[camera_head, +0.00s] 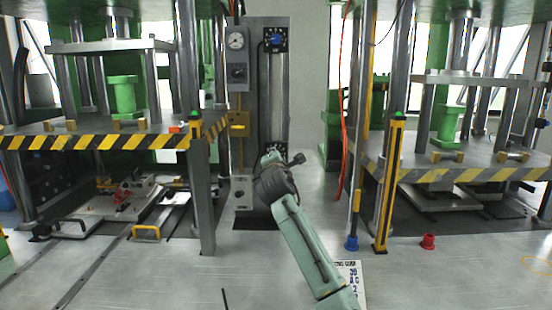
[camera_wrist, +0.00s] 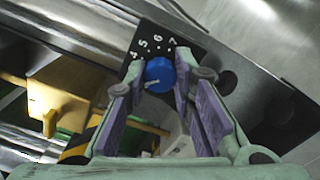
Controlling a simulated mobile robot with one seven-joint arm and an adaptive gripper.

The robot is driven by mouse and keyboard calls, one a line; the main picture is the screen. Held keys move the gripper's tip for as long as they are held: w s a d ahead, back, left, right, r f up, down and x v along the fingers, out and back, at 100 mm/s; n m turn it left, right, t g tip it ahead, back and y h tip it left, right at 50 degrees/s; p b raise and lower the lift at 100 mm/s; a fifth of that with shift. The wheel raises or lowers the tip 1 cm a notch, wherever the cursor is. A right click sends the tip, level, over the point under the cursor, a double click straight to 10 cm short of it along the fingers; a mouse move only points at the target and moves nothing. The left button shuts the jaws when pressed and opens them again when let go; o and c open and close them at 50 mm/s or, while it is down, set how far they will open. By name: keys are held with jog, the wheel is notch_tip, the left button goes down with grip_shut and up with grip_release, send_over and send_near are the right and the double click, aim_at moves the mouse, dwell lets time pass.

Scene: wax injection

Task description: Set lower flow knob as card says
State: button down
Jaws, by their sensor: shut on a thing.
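The lower flow knob (camera_wrist: 159,72) is blue and sits on a black dial plate (camera_wrist: 187,47) in the wrist view. White numbers 4 to 7 show along the plate's upper left. A pale mark on the knob points to the lower left; the number there is hidden by a finger. My gripper (camera_wrist: 162,84) is shut on this knob, one finger on each side. In the head view my gripper (camera_head: 290,160) is at the grey column's lower part and hides that knob. A white card (camera_head: 352,272) with blue writing stands low, partly behind my arm; I cannot read it surely.
Another blue knob (camera_head: 276,38) is on a black plate high on the grey column (camera_head: 278,110). A round gauge (camera_head: 236,41) is beside it. Presses with striped edges (camera_head: 95,142) stand on both sides. A yellow post (camera_head: 389,185) and red cup (camera_head: 428,241) are at right.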

jog(key=shift+n, duration=1.5)
jog(key=c, duration=1.4)
grip_release()
jog(key=shift+o, duration=0.2)
jog(key=s, duration=1.2)
